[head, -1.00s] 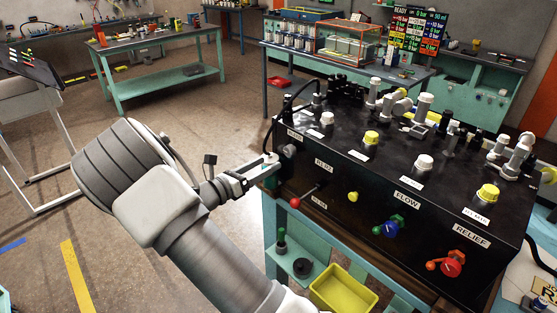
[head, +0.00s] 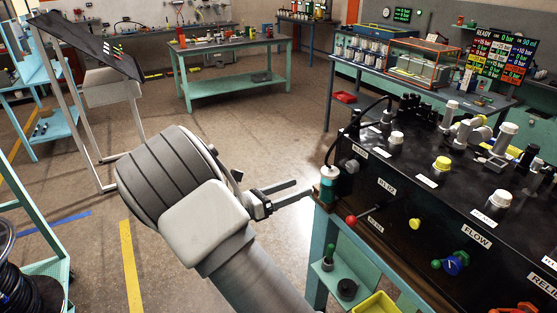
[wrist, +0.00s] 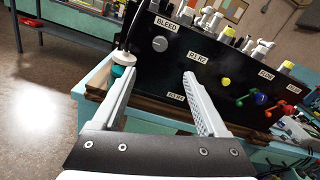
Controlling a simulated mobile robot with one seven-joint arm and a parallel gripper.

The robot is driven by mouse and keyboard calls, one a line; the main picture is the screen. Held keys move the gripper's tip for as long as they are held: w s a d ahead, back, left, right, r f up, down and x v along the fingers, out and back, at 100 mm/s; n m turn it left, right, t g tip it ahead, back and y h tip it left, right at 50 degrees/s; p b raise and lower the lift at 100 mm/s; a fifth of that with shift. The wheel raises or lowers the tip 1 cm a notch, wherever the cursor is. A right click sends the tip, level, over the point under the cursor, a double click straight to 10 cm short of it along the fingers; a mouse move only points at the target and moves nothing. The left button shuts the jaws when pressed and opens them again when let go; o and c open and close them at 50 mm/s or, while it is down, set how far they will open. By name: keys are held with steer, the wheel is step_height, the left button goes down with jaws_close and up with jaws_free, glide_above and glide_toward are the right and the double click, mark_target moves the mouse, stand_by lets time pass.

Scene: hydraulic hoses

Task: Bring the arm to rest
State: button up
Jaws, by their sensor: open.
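My gripper (head: 292,194) is open and empty, held out left of the black hydraulic panel (head: 400,215). In the wrist view, its two fingers (wrist: 157,82) stand apart, with the panel beyond them. A teal and white hose end (head: 328,184) is at the panel's left end, just past the fingertips in the head view. It also shows in the wrist view (wrist: 122,66), behind the left fingertip; whether the finger touches it I cannot tell. A black hose (head: 338,140) rises from it to the top of the panel.
The panel carries a red-knobbed lever (head: 351,219), a blue and green valve (head: 455,263) and several caps. A yellow bin (head: 376,304) sits below. A cable reel (head: 25,285) stands at lower left.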

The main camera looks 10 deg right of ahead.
steer(key=s+d+r+m+g+y, duration=0.2)
steer(key=s+d+m+g+y, duration=0.15)
steer(key=s+m, duration=0.3)
steer(key=s+d+r+m+g+y, duration=0.2)
steer(key=s+d+m+g+y, duration=0.15)
steer(key=s+m, duration=0.3)
steer(key=s+a+r+m+t+y, duration=0.3)
steer(key=s+r+m+y, duration=0.1)
steer(key=s+m+y, duration=0.1)
steer(key=s+a+r+m+t+y, duration=0.3)
steer(key=s+r+m+y, duration=0.1)
steer(key=s+m, duration=0.3)
steer(key=shift+s+a+r+y, duration=0.25)
steer(key=shift+s+y, duration=0.25)
steer(key=shift+s, duration=0.6)
steer(key=shift+c, duration=0.3)
steer(key=c, duration=0.4)
steer(key=shift+o, duration=0.2)
steer(key=shift+d, duration=0.1)
